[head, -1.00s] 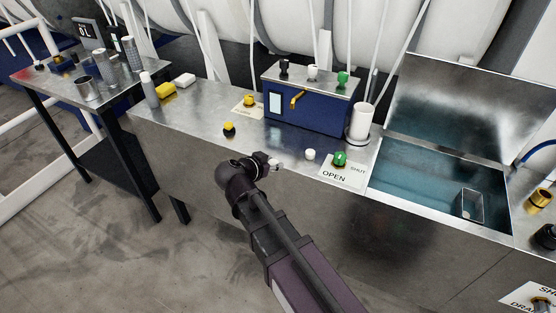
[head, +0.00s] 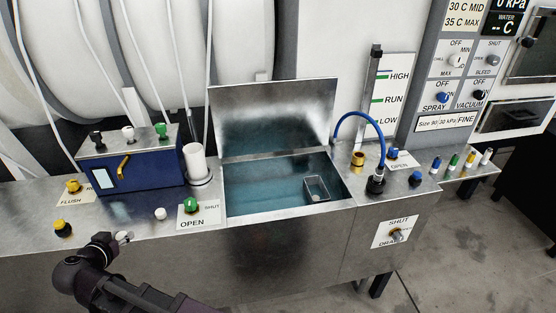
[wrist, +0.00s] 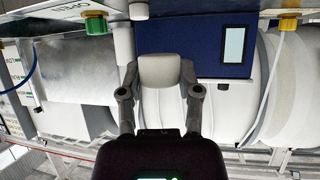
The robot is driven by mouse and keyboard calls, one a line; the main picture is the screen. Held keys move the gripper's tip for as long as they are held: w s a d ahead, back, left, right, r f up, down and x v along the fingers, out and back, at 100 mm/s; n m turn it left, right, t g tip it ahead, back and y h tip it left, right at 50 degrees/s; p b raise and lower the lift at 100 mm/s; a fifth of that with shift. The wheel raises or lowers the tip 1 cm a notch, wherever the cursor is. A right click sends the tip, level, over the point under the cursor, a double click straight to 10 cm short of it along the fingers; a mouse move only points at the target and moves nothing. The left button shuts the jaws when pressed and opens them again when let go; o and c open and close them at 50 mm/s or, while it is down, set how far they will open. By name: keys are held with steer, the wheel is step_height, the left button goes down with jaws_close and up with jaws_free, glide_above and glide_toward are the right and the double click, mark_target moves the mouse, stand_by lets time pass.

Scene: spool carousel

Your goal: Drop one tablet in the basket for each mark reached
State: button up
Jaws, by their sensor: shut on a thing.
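My gripper (head: 122,237) is shut on a small white tablet (wrist: 160,71), which sits between the two fingers in the wrist view. It is in front of the metal counter, left of the green OPEN/SHUT knob (head: 190,205). The small basket (head: 317,187) stands in the right part of the open water tank, well to the right of my gripper. A small pale spot shows low in the basket, too small to identify.
A blue box (head: 140,165) with a yellow lever and a white cylinder (head: 197,165) stand left of the tank. The tank lid (head: 270,115) is raised. A blue hose (head: 360,115) arches right of the tank. A white knob (head: 160,213) is close to my gripper.

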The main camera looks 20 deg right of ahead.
mark_target(120, 236)
steer(key=shift+r+p, duration=2.25)
steer(key=shift+r, duration=0.55)
